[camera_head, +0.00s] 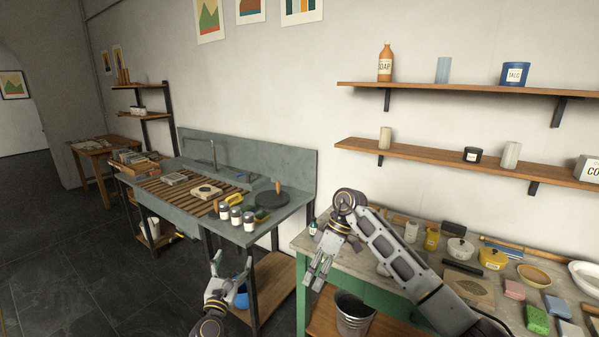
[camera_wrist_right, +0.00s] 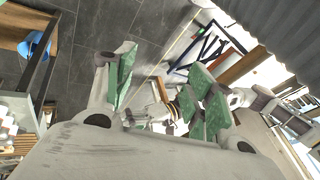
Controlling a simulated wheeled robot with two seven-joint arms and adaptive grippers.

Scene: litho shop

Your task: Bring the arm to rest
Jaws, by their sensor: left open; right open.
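My right arm (camera_head: 405,262) comes in from the lower right in the head view and bends down over the left end of the green-framed table. My right gripper (camera_head: 315,280) hangs in front of that table's left corner, open and empty. In the right wrist view its green-padded fingers (camera_wrist_right: 163,85) stand apart with no object held between them. My left gripper (camera_head: 232,266) points up at the bottom of the head view, in front of the sink bench. It is open and empty. Most of the left arm is out of view.
The green-framed table (camera_head: 340,256) bears pots, bottles, sponges and a bowl. A metal bucket (camera_head: 354,315) stands beneath it. The sink bench (camera_head: 187,213) holds jars and a dark round plate. A blue item (camera_head: 241,297) sits behind my left gripper. Dark floor (camera_head: 110,275) at left is clear.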

